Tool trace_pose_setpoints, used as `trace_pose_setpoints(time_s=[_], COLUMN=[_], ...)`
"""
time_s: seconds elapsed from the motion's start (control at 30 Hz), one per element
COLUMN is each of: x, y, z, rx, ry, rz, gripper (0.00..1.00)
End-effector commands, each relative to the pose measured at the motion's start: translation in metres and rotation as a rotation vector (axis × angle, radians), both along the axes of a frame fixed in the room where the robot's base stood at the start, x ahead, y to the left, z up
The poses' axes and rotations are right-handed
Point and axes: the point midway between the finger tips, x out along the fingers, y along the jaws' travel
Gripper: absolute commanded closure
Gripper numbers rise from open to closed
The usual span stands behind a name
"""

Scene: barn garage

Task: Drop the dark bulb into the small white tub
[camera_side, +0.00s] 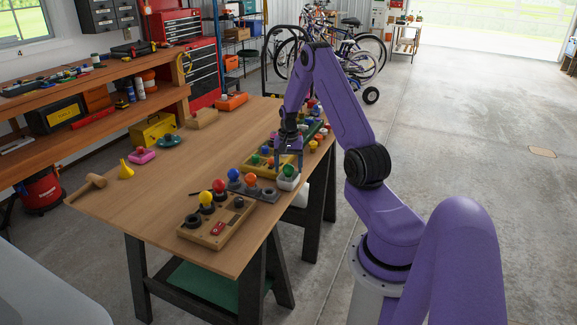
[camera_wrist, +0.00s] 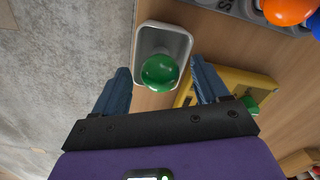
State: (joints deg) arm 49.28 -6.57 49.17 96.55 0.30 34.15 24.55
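The small white tub (camera_side: 287,184) stands near the table's right edge. It also shows in the wrist view (camera_wrist: 185,43). A dark green bulb (camera_wrist: 160,72) sits in the tub, its round glass facing up; the same bulb shows in the side view (camera_side: 289,170). My gripper (camera_side: 289,152) is above the tub, pointing down. In the wrist view its two blue fingers (camera_wrist: 160,88) are spread wide, with the bulb seen between them and clear gaps on both sides. The bulb's lower end is hidden.
A grey strip (camera_side: 263,193) with blue and orange bulbs and a wooden block (camera_side: 207,235) with yellow and red bulbs lie to the left and front. A yellow tray (camera_side: 250,168) with bulbs is close behind the tub. The table's left middle is clear.

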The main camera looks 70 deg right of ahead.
Motion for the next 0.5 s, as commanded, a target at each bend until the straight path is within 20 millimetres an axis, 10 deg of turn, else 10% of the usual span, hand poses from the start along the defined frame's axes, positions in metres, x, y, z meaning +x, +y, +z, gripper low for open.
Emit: trace_pose_setpoints(time_s=[0.5], x=[0.001], y=[-0.001], z=[0.028], rx=[-0.003], ry=[-0.003], rz=[-0.001], gripper=[0.27])
